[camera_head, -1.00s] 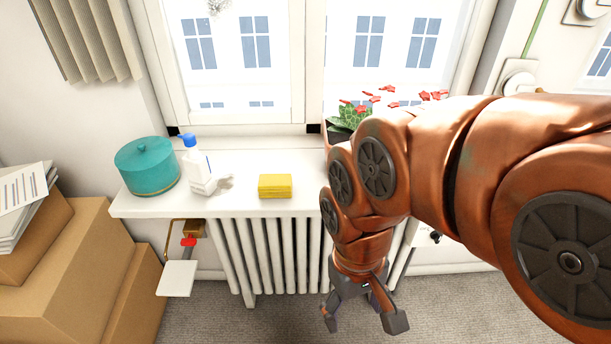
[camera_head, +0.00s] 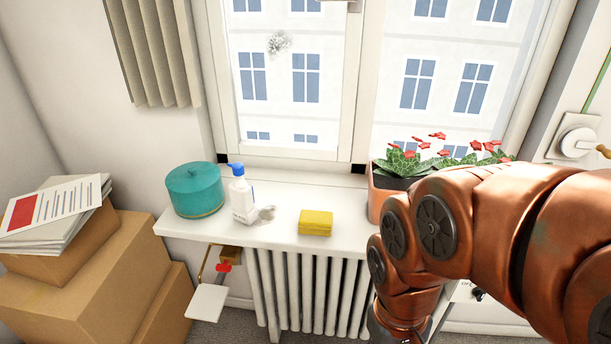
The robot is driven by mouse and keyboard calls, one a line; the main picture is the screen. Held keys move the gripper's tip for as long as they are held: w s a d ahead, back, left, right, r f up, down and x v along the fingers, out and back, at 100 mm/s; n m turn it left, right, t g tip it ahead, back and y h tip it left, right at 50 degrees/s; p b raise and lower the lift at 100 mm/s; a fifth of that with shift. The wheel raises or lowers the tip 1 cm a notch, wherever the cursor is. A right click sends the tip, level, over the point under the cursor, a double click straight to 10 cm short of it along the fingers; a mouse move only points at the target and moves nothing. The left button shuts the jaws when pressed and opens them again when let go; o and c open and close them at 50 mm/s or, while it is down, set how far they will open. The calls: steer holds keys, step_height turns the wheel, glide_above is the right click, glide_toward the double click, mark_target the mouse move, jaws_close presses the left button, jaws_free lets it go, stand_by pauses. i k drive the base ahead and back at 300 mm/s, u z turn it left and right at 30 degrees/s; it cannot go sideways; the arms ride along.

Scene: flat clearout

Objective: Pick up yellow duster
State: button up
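A yellow duster (camera_head: 316,223), a small folded block, lies flat on the white windowsill (camera_head: 285,242) above the radiator. My copper-coloured arm fills the lower right of the view, to the right of the duster and apart from it. The gripper's fingers are below the bottom edge of the picture, so their state is hidden.
Cardboard boxes (camera_head: 95,265) with papers (camera_head: 55,212) stand at left.

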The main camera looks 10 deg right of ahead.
mark_target(311, 221)
steer(key=u, duration=3.65)
steer(key=k, duration=1.2)
steer(key=z, duration=1.3)
